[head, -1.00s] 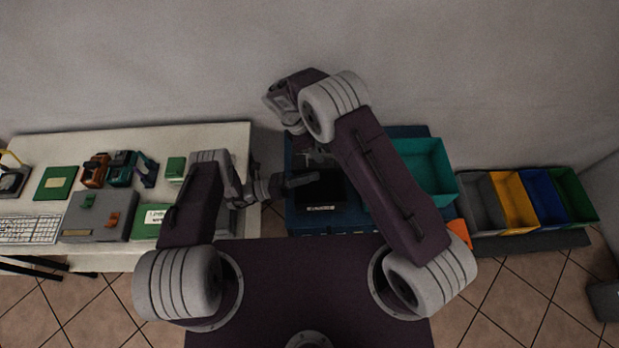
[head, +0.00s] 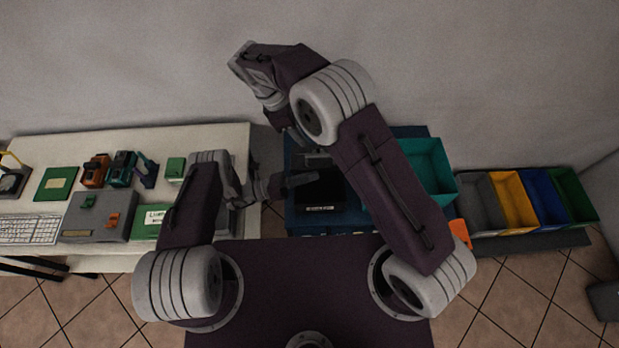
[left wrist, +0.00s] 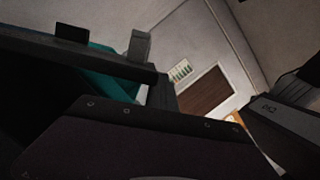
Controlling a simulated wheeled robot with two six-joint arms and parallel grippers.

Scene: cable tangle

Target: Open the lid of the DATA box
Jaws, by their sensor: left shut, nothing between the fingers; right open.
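A black box (head: 321,193) with a small white label on its front edge stands on the dark blue table in the head view. The label is too small to read, so I take this as the DATA box. How its lid stands is not clear. My left gripper (head: 302,179) is shut and empty. Its fingertips reach over the box's left part from the left; contact cannot be told. My right gripper (head: 290,128) is open behind the box, partly hidden by its own arm.
A teal bin (head: 437,168) stands right of the box, partly behind my right arm; teal also shows in the left wrist view (left wrist: 112,88). Grey, yellow, blue and green bins stand farther right. A white table (head: 60,148) with a keyboard and devices stands left.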

